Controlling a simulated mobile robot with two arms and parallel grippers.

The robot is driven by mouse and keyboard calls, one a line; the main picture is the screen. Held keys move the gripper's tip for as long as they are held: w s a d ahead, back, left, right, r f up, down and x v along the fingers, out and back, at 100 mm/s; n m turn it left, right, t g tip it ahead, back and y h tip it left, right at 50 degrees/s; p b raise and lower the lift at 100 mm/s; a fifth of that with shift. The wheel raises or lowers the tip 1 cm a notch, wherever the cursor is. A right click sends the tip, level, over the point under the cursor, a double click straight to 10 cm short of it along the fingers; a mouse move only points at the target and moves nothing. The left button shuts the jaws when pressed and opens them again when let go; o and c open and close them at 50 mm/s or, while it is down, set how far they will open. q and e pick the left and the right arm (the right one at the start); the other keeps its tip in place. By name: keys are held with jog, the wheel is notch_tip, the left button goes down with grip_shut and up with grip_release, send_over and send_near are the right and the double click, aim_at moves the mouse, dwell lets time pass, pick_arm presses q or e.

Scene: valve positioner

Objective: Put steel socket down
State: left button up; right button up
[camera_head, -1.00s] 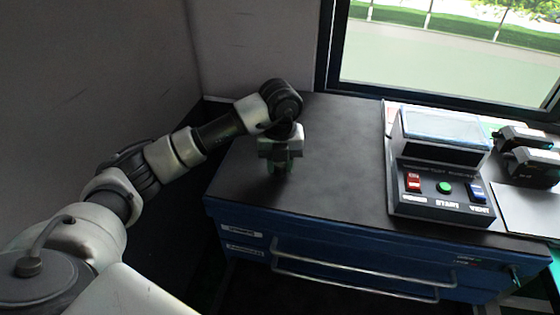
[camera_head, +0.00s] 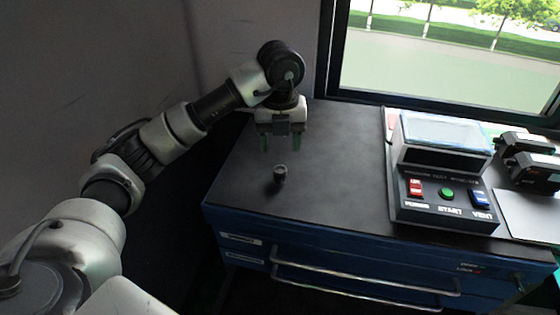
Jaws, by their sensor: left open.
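The steel socket (camera_head: 280,174) is a small dark grey cylinder. It stands upright on the black top of the blue cabinet (camera_head: 330,180), near its left front part. My left gripper (camera_head: 281,144) is above and behind the socket in the picture, pointing down. Its two green-tipped fingers are apart, with nothing between them, and it does not touch the socket. My right gripper does not show.
A test console (camera_head: 446,170) with red, green and blue buttons stands on the right of the cabinet top. Black devices (camera_head: 530,160) lie farther right by a grey plate (camera_head: 526,212). The middle of the top is clear. A wall and window bound the back.

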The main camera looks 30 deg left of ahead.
aim_at(280, 168)
pick_arm(q)
notch_tip(280, 168, up, 4)
jog(key=shift+f, duration=0.1)
dwell(0.8)
